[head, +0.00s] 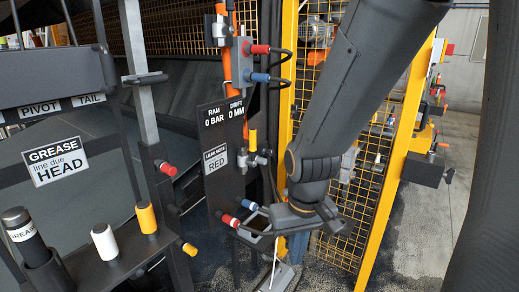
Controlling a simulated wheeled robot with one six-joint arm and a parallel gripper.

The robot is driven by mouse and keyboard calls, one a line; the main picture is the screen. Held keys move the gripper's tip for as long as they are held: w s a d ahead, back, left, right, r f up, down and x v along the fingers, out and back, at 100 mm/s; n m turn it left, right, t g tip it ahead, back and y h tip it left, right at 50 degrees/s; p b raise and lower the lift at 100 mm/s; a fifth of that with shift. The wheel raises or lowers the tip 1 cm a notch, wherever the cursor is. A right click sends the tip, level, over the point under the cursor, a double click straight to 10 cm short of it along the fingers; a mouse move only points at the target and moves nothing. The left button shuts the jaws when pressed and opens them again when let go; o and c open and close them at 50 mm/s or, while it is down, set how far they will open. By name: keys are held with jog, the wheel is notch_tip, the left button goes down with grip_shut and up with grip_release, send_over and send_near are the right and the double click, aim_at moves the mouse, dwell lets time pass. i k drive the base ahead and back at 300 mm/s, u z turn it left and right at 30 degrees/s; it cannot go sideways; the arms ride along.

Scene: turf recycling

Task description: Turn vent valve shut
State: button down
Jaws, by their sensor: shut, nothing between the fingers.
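No part in view is labelled as the vent valve, so I cannot tell for sure which it is. A small valve with an upright yellow handle (253,140) stands on a metal fitting (257,158) beside the dark gauge panel (214,165). My gripper (270,214) is low in the middle of the head view, below and to the right of that fitting. It is shut and empty. Its fingertips are dark and hard to tell from the dark bracket behind. A red coupling (230,220) and a blue coupling (249,205) sit just left of it.
Yellow posts (287,70) and a mesh guard (345,215) stand close behind my arm. A grease rack (110,270) with yellow and white caps stands at left.

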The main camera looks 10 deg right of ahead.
aim_at(252, 162)
jog(key=z, duration=0.55)
jog(key=i, duration=0.95)
jog(key=u, duration=0.2)
